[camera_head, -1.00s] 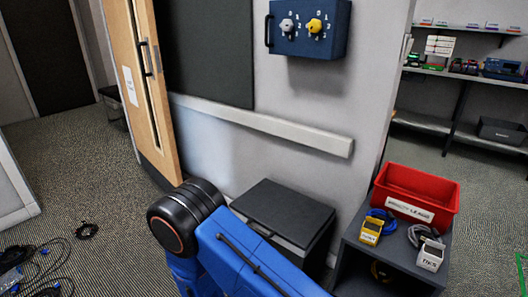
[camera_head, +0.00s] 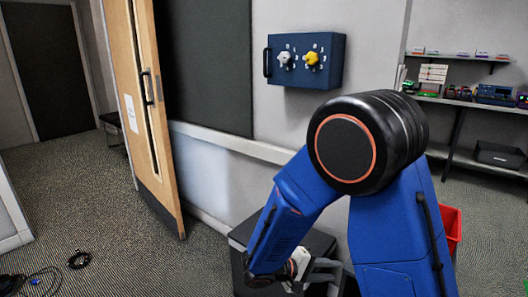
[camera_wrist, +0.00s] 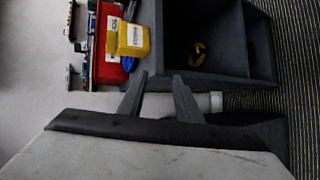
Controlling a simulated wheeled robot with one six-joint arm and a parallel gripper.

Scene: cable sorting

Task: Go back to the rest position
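My gripper (camera_wrist: 160,76) shows in the wrist view with its two grey fingers apart and nothing between them. In the head view my arm is folded, with its large black joint high at right. My gripper (camera_head: 322,275) hangs low there, in front of the dark cabinet (camera_head: 242,235), partly cut off by my arm.
The wrist view shows a red bin (camera_wrist: 107,48), a yellow device (camera_wrist: 134,39), a blue cable (camera_wrist: 130,65) and a dark shelf unit (camera_wrist: 225,60). In the head view my arm hides most of the red bin (camera_head: 450,226). Cables (camera_head: 35,280) lie on the floor at left.

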